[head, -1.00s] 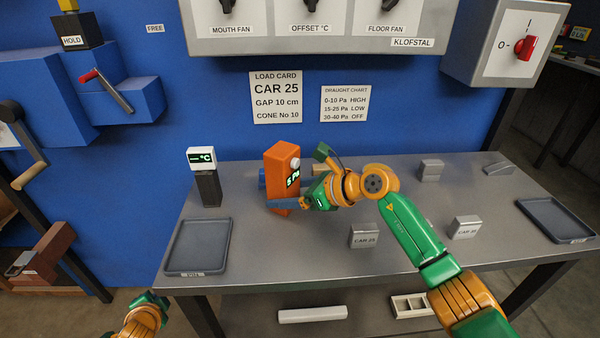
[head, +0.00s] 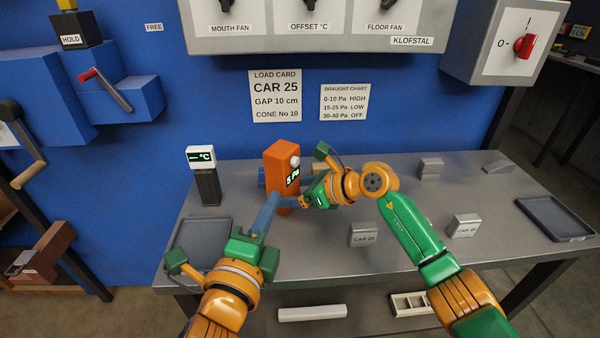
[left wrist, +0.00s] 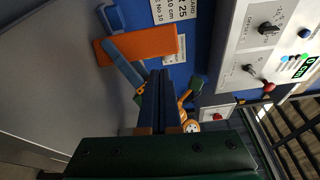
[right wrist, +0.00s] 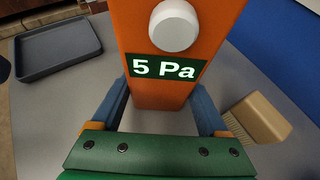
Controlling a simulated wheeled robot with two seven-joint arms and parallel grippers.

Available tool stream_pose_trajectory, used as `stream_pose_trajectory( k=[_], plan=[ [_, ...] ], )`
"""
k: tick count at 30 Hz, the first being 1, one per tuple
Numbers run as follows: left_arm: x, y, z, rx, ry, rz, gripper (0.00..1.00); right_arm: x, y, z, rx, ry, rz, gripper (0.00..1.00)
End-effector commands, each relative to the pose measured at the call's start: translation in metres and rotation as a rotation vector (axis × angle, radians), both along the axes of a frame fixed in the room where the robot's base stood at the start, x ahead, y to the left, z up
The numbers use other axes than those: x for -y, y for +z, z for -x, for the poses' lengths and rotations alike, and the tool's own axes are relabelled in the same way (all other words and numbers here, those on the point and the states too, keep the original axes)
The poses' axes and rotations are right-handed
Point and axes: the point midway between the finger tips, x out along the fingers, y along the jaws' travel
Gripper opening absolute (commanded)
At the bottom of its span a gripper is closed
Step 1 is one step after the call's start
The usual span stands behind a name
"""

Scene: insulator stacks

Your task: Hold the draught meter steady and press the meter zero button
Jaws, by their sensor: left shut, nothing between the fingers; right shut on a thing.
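The orange draught meter (head: 282,165) stands upright on the grey bench. In the right wrist view its display (right wrist: 165,68) reads 5 Pa, with a round white button (right wrist: 174,25) above it. My right gripper (head: 290,192) is shut on the meter, one blue finger on each side. My left gripper (head: 268,205) is shut and empty, its blue fingers pointing up in front of the meter, below the button. In the left wrist view the closed fingers (left wrist: 160,85) point toward the area beside the meter (left wrist: 145,44). I cannot tell whether they touch it.
A °C display on a dark post (head: 207,183) stands left of the meter. A grey tray (head: 178,255) lies at the front left, another tray (head: 555,222) at the right. CAR blocks (head: 364,235) sit on the bench. A wooden brush (right wrist: 258,118) lies beside the meter.

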Motion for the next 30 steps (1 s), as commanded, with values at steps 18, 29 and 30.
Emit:
stream_pose_trajectory(
  k=[18, 29, 30],
  plan=[
    [0.024, 0.010, 0.006, -0.015, -0.045, 0.085, 0.00, 0.000, 0.000, 0.000, 0.000, 0.000, 0.000, 0.46],
    [0.047, 0.010, -0.058, -0.016, -0.045, 0.085, 0.00, 0.000, 0.000, 0.000, 0.000, 0.000, 0.000, 0.46],
    [0.049, 0.010, -0.063, -0.015, -0.044, 0.085, 0.00, 0.000, 0.000, 0.000, 0.000, 0.000, 0.000, 0.46]
  ],
)
